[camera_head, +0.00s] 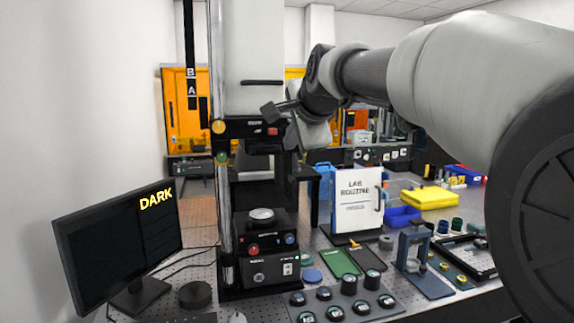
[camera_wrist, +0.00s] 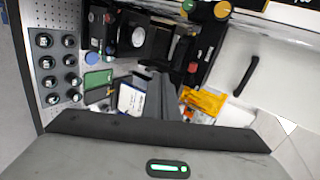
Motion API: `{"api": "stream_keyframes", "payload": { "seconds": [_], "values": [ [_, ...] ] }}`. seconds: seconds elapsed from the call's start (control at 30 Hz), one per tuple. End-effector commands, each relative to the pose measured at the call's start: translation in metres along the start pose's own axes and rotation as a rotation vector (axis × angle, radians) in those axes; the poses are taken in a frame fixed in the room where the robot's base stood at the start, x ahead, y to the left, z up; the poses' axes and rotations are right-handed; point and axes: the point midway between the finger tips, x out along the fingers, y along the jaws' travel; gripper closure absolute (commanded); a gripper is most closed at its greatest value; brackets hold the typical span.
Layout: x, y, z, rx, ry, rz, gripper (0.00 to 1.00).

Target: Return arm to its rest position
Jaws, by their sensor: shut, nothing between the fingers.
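My arm reaches in from the right in the head view and bends down beside the interferometer's tall grey column (camera_head: 247,60). My gripper (camera_head: 270,112) is at about the height of the black unit with coloured knobs, close to it; I cannot tell whether it touches. In the wrist view the fingers (camera_wrist: 160,92) are together with nothing seen between them. The interferometer's stage (camera_head: 262,232) stands below, with a round pale disc (camera_head: 261,214) on it. The monitor (camera_head: 120,245) at left reads DARK.
A white "Lab Routine" board (camera_head: 358,204), a green tray (camera_head: 339,262), a blue stand (camera_head: 425,270) and a rack of several round dark-sided pieces (camera_head: 348,300) crowd the bench right of the interferometer. A yellow case (camera_head: 430,198) and blue bin (camera_head: 401,217) lie farther back.

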Motion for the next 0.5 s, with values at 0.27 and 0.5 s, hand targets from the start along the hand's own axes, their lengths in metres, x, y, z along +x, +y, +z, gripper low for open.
{"api": "stream_keyframes", "payload": {
  "seconds": [0.27, 0.5],
  "values": [
    [-0.105, 0.161, -0.026, -0.535, -0.03, 0.245, 1.0],
    [-0.172, 0.314, -0.013, -0.993, -0.162, 0.447, 1.0]
  ]
}}
